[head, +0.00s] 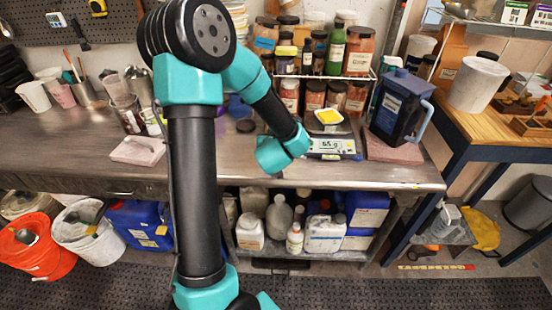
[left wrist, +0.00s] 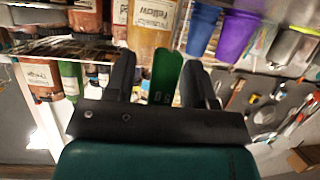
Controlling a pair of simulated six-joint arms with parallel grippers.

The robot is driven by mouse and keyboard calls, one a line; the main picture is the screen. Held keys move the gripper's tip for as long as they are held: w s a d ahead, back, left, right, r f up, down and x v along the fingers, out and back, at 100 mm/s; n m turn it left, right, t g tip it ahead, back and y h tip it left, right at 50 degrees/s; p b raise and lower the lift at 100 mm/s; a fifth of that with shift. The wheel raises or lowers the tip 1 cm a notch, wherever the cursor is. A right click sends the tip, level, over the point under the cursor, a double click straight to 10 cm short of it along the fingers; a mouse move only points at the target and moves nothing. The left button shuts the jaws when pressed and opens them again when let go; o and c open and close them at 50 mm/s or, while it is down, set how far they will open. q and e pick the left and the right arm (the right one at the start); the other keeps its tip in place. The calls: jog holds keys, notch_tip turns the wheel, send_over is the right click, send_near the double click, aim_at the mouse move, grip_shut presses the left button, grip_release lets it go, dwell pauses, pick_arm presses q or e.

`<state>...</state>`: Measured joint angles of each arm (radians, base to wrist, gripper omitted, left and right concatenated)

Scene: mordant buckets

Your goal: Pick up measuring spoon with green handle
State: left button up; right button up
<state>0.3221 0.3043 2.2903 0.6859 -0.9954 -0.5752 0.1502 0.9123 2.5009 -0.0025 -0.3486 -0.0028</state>
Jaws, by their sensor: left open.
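In the left wrist view my left gripper (left wrist: 159,66) has its two black fingers apart. A flat green strip (left wrist: 165,72), which looks like the green handle of the measuring spoon, stands between the fingers, with a gap on each side. The spoon's bowl cannot be made out. In the head view my arm crosses the middle of the bench, and its jaws and the spoon cannot be made out there. My right gripper cannot be made out in either view.
Labelled jars (head: 355,50) crowd the rack at the back of the bench. A scale (head: 331,146) bears a yellow-filled dish (head: 328,117). A dark blue jug (head: 395,105) stands to its right. Blue (left wrist: 203,30) and purple (left wrist: 238,35) cups show in the left wrist view.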

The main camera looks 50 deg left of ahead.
pick_arm(q)
grip_shut()
dwell(0.5)
